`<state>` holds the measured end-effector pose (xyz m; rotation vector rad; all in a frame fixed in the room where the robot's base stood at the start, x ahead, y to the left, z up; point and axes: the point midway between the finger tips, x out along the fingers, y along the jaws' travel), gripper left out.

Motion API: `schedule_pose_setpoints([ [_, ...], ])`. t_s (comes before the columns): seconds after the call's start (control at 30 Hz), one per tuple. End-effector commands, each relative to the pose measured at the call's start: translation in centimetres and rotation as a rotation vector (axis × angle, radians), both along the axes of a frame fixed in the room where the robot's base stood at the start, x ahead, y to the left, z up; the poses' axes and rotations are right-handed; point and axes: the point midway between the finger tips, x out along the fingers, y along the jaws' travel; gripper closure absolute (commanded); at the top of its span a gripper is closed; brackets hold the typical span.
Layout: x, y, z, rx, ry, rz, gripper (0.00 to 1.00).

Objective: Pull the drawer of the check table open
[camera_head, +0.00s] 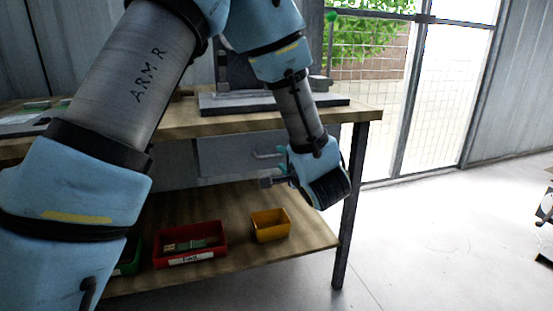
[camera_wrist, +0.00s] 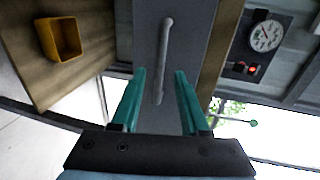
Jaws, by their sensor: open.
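The check table (camera_head: 365,114) has a wooden top and a grey drawer (camera_head: 222,157) under it. The drawer front looks flush with the frame. A light bar handle (camera_head: 268,155) is on the drawer front, and the handle also shows in the wrist view (camera_wrist: 163,60). My gripper (camera_head: 268,181) is in front of the drawer, close to the handle. In the wrist view my gripper (camera_wrist: 161,85) is open, with its two teal fingers on either side of the handle's near end. Whether the fingers touch the handle I cannot tell.
The lower shelf (camera_head: 318,236) holds a yellow bin (camera_head: 270,225), a red bin (camera_head: 190,244) with items in it and a partly hidden green bin (camera_head: 130,262). A dial gauge (camera_wrist: 266,36) shows beyond the tabletop edge.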

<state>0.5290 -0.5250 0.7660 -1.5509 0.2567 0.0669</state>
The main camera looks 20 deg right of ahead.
Motion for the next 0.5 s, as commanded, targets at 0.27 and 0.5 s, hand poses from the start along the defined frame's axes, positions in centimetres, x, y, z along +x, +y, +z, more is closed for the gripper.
schedule_pose_setpoints([
  [0.27, 3.5, -0.3, -0.8, -0.001, 0.0, 0.002, 0.55],
  [0.5, 4.0, -0.5, -0.9, 0.0, 0.0, -0.001, 0.55],
])
